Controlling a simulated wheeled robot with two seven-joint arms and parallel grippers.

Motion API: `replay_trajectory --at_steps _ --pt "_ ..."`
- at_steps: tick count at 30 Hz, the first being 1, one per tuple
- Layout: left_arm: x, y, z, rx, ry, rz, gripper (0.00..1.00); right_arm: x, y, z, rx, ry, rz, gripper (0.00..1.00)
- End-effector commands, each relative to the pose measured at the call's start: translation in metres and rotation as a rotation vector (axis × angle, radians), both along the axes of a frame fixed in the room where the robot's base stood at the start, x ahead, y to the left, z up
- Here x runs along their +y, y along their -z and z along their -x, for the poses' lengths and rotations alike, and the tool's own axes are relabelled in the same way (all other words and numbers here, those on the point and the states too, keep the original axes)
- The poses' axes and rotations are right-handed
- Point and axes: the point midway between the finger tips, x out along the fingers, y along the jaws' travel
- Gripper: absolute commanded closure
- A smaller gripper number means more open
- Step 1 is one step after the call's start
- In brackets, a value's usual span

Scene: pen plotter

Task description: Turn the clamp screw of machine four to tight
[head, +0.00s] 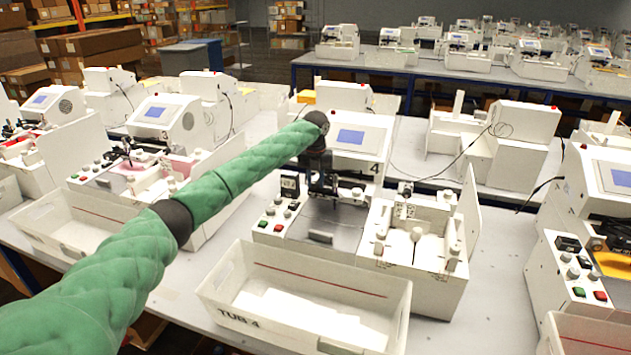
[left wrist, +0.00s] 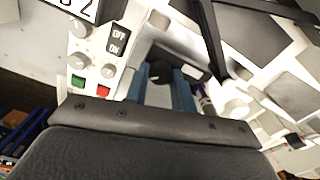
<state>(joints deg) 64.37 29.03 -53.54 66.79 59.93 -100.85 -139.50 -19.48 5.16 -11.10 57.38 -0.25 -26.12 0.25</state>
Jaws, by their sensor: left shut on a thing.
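Machine four (head: 362,137) stands in the middle of the head view, with a blue screen and the number 4 on its housing. My left gripper (head: 322,188) reaches down from above to the front of this machine. In the left wrist view, the two blue-grey fingers of my left gripper (left wrist: 166,82) are shut on a dark round knob (left wrist: 160,70), which looks like the clamp screw. In the head view the gripper and arm hide the screw. How tight it is cannot be told. My right gripper is in neither view.
The machine's control panel (head: 271,217) has knobs and green and red buttons, close to the gripper in the left wrist view (left wrist: 91,66). A white tub (head: 290,316) marked TUB 4 sits in front. Other machines stand on both sides.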

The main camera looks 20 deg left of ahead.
Motion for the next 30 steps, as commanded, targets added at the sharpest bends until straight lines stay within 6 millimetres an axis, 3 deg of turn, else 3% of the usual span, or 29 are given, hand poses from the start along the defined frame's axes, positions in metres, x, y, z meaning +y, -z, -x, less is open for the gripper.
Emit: replay_trajectory --at_steps 9,10,12,13,26,30 --pt "0.0 -0.001 0.0 -0.002 0.001 0.001 0.98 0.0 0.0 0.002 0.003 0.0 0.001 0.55" --pt "0.0 -0.001 0.0 -0.002 0.001 0.001 0.69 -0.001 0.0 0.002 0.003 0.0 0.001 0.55" --pt "0.0 -0.001 0.0 -0.001 0.001 0.001 0.56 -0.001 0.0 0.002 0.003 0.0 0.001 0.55" --pt "0.0 -0.001 0.0 -0.001 0.001 0.001 0.53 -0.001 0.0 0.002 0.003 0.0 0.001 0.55" --pt "0.0 -0.009 -0.001 -0.003 0.001 0.001 0.53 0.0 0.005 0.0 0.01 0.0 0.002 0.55" --pt "0.0 -0.028 -0.001 -0.003 0.002 0.001 0.53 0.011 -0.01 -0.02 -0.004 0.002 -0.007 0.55"
